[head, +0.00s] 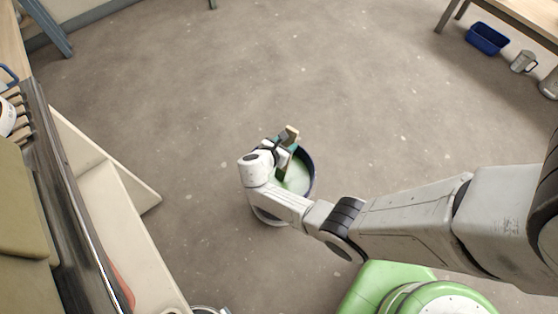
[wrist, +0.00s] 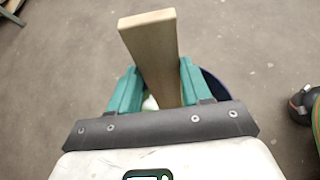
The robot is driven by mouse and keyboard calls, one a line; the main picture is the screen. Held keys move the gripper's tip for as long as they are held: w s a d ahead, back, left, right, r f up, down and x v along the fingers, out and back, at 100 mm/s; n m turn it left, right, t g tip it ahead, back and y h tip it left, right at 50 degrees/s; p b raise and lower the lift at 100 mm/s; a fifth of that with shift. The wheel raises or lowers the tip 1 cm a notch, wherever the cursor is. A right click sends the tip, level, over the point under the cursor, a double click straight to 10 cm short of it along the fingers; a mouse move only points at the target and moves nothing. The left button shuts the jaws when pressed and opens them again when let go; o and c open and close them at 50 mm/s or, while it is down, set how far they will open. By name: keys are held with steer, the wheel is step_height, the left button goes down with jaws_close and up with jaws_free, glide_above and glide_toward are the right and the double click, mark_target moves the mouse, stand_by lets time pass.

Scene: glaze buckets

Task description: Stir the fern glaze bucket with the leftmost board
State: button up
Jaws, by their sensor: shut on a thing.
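The glaze bucket (head: 311,171) stands on the floor in the head view, round with a dark blue rim and green glaze inside. A sliver of its blue rim (wrist: 215,85) shows behind my gripper in the wrist view. My gripper (head: 279,156) is over the bucket and shut on a flat wooden board (head: 291,135). In the wrist view the board (wrist: 150,50) stands between the teal fingers of my gripper (wrist: 154,92). In the head view the board reaches down into the bucket's mouth; its lower end is hidden, so its depth in the glaze cannot be told.
A bench with a rack of wooden pieces (head: 18,118) runs along the left edge. A pale angled panel (head: 125,180) stands beside it. A blue bin (head: 487,39) and a metal jug (head: 523,61) are on the floor at upper right. The floor beyond the bucket is clear.

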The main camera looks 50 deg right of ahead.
steer(key=d+r+p, duration=0.1)
steer(key=r+p, duration=0.7)
steer(key=r, duration=0.1)
steer(key=d+r+p, duration=0.2)
steer(key=r+p, duration=0.6)
steer(key=r, duration=0.1)
steer(key=shift+s+d, duration=0.25)
steer(key=shift+d, duration=0.05)
steer(key=shift+r, duration=0.1)
stand_by(0.7)
steer(key=shift+r, duration=2.45)
